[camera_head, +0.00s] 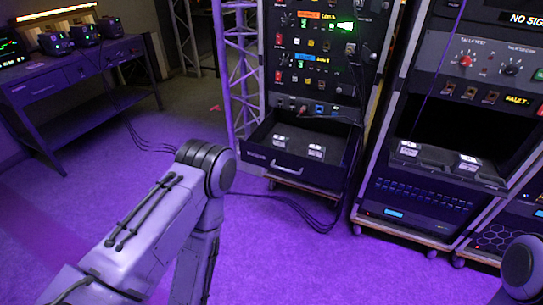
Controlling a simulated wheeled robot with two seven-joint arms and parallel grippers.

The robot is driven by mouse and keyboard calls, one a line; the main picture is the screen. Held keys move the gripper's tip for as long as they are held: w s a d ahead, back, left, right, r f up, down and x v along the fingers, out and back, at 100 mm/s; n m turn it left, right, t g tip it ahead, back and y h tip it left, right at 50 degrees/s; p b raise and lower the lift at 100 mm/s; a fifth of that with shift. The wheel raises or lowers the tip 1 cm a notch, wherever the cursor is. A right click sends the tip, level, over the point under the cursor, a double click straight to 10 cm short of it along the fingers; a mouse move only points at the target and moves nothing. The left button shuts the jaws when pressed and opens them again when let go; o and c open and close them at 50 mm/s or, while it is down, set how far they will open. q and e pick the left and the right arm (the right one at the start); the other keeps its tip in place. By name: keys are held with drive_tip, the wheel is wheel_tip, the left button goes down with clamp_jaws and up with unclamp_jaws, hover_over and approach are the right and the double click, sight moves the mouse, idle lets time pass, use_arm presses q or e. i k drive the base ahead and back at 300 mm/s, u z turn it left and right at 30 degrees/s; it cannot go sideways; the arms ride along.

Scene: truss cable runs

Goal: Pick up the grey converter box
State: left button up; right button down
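Small boxes with white labels sit in two places, and I cannot tell which one is the grey converter box. Two lie in the open drawer of the middle rack: a left box (280,141) and a right box (315,152). Two more sit on the shelf of the right rack: a left box (408,149) and a right box (468,162). My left arm rises from the lower left, bends at its elbow and drops out of the picture, so its gripper is out of view. Only a rounded part of my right arm shows at the lower right edge.
The open drawer (287,168) juts from the wheeled middle rack. The right rack (425,205) also stands on casters. Black cables (300,211) lie on the purple-lit floor. A truss (238,65) stands left of the racks. A workbench (75,75) is far left. Floor before the racks is open.

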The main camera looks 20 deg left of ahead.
sight(279, 143)
drive_tip(key=z, duration=0.3)
drive_tip(key=i, duration=1.15)
drive_tip(key=u, duration=0.8)
